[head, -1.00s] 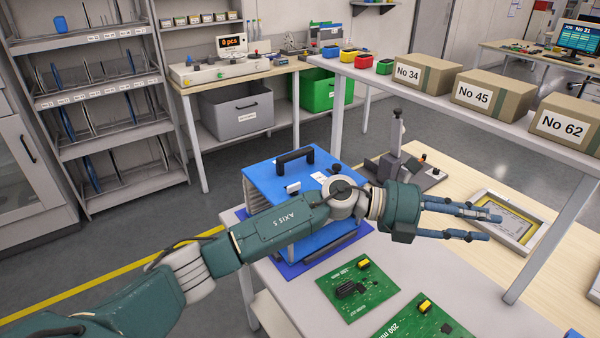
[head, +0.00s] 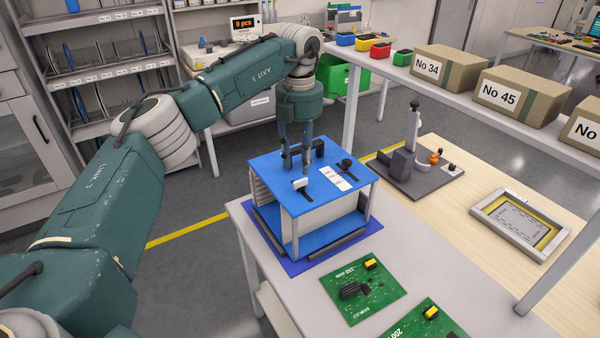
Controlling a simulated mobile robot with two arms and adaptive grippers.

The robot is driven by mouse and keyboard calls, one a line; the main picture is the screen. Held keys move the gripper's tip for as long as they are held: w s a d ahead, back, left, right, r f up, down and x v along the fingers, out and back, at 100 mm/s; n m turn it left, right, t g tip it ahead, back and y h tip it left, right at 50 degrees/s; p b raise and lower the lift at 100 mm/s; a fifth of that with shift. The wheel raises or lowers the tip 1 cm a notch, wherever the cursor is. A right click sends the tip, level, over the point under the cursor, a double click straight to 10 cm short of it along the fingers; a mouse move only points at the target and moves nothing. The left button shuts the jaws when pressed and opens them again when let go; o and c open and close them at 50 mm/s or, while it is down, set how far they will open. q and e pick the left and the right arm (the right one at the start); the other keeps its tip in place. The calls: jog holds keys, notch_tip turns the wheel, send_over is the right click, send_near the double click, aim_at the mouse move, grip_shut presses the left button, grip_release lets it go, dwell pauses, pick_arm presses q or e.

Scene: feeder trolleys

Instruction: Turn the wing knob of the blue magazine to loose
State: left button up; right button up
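The blue magazine (head: 352,186) stands on a blue mat (head: 262,232) at the near table's left end. On its top are a white bar-shaped piece (head: 300,183), a dark knob (head: 346,164), a white label and a black handle (head: 319,149). Which of the two small parts is the wing knob is hard to tell. My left gripper (head: 297,168) points down over the top, fingers apart with a gap between them. Its fingertips are just behind the white piece and partly hide the handle. Contact cannot be judged. My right gripper is not in view.
Green circuit boards (head: 375,300) lie in front of the magazine. A grey stand with a lever (head: 411,165) and a framed tray (head: 519,224) are to the right. A raised shelf holds numbered boxes (head: 447,68) and small coloured bins. Bare tabletop lies right of the magazine.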

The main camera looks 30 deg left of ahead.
aim_at(301, 184)
pick_arm(q)
jog(key=shift+f+p, duration=0.5)
jog(key=shift+f, duration=2.15)
jog(key=shift+d, duration=0.1)
grip_shut()
